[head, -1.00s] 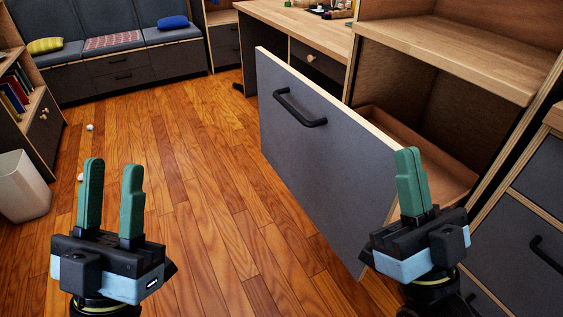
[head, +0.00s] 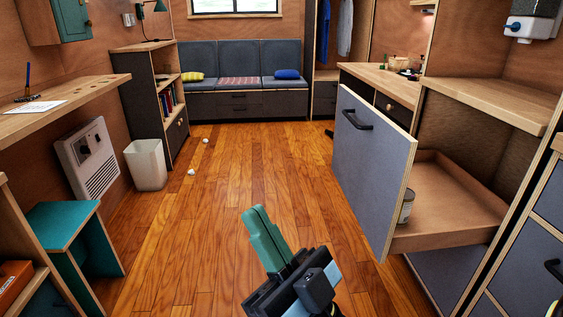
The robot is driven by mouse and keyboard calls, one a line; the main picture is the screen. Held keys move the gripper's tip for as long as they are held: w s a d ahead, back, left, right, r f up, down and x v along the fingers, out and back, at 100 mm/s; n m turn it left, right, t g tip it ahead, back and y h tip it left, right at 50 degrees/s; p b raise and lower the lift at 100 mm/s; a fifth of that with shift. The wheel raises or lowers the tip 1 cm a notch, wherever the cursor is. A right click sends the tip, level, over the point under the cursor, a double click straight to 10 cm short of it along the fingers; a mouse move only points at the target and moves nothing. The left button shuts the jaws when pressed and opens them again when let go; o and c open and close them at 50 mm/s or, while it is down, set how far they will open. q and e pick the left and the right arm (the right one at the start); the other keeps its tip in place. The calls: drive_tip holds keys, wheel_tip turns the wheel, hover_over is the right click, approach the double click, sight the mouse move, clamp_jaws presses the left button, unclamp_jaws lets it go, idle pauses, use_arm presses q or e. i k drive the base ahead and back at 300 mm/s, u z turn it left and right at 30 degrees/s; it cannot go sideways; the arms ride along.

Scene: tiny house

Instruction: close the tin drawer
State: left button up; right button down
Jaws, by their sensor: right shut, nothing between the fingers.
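The tin drawer stands pulled out at the right, with a tall grey front panel (head: 372,165) and a black bar handle (head: 357,120). Its wooden tray (head: 450,200) shows behind the panel. A tin (head: 406,206) stands in the tray just behind the front, partly hidden by it. My right gripper (head: 254,213) is at the lower middle, with its green fingers together and nothing between them. It is left of the drawer front in the picture and apart from it. My left gripper is out of view.
Wooden floor (head: 215,215) is clear in the middle, except for small white crumpled bits near the white bin (head: 146,164). A teal stool (head: 70,235) stands at the left. A grey cabinet (head: 535,240) borders the drawer at the right. A bench (head: 238,100) is at the back.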

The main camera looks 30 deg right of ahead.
sight(374, 162)
drive_tip(key=u, duration=0.5)
drive_tip(key=i, duration=0.55)
drive_tip(key=z, duration=0.85)
drive_tip(key=i, duration=1.4)
drive_tip(key=z, duration=1.8)
drive_tip(key=i, duration=0.6)
drive_tip(key=z, duration=0.1)
